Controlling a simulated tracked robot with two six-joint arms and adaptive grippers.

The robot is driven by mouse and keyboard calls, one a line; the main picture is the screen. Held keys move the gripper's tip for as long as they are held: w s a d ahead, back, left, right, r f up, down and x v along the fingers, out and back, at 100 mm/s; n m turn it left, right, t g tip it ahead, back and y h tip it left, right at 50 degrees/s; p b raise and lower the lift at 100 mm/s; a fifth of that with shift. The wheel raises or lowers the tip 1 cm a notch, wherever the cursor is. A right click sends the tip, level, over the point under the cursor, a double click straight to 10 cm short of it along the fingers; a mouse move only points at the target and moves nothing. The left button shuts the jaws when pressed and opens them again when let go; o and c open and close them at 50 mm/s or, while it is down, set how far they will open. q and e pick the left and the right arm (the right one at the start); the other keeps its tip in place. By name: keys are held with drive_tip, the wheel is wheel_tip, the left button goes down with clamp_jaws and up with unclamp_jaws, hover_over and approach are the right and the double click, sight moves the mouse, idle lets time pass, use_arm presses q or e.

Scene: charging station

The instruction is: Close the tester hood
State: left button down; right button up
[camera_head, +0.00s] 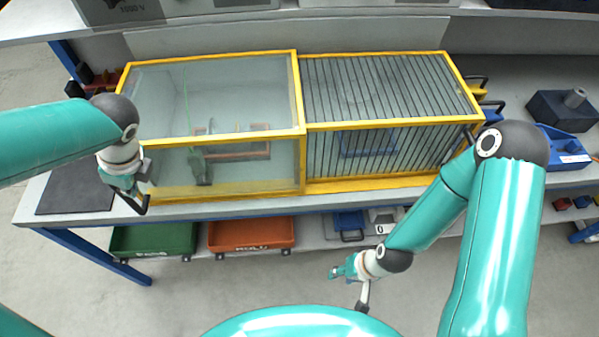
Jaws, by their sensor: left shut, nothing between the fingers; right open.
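The tester is a long yellow-framed enclosure on the bench. Its left half is a clear-paned hood (222,94) with yellow edges; its right half has a dark-barred top and front (388,88). The clear hood appears down over the left half, but I cannot tell whether it is fully shut. A grey clamp-like part and reddish bars (235,150) show through the panes. My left gripper (138,206) is shut and empty at the hood's front left corner; I cannot tell whether it touches. My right gripper (361,300) is open and empty, low in front of the bench.
A dark mat (76,188) lies on the bench at the left. Green (152,239) and orange (251,233) bins sit under the front edge. A blue box (565,146) and a dark block (563,111) stand at the right. The floor in front is clear.

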use_arm(q)
drive_tip(key=shift+s+a+r, duration=0.1)
drive_tip(key=shift+s+a, duration=0.05)
drive_tip(key=shift+a, duration=0.2)
